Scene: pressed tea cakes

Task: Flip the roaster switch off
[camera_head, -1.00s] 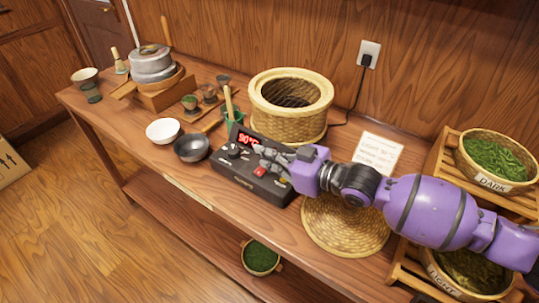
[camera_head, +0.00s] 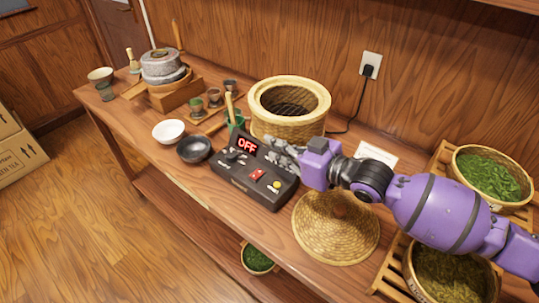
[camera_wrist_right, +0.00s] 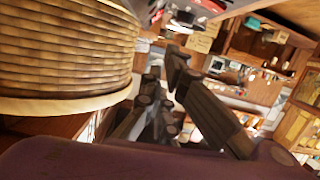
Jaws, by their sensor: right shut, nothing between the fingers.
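The roaster control box (camera_head: 232,184) is a dark panel on the table. Its display (camera_head: 247,145) reads OFF in red. A red rocker switch (camera_head: 256,174) sits on its top, with a yellow button (camera_head: 275,187) to the right and knobs to the left. The woven roaster basket (camera_head: 288,128) stands behind the box. My right gripper (camera_head: 272,150) is shut and empty, above the back of the box between the display and the basket, apart from the switch. In the right wrist view its dark fingers show beside the basket (camera_wrist_right: 65,55). My left gripper is not in view.
A white bowl (camera_head: 168,131) and a dark bowl (camera_head: 194,149) stand left of the box. A woven lid (camera_head: 336,238) lies at the right front. Leaf baskets (camera_head: 489,176) stand on a wooden rack at the right. A cord runs from the wall outlet (camera_head: 371,64).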

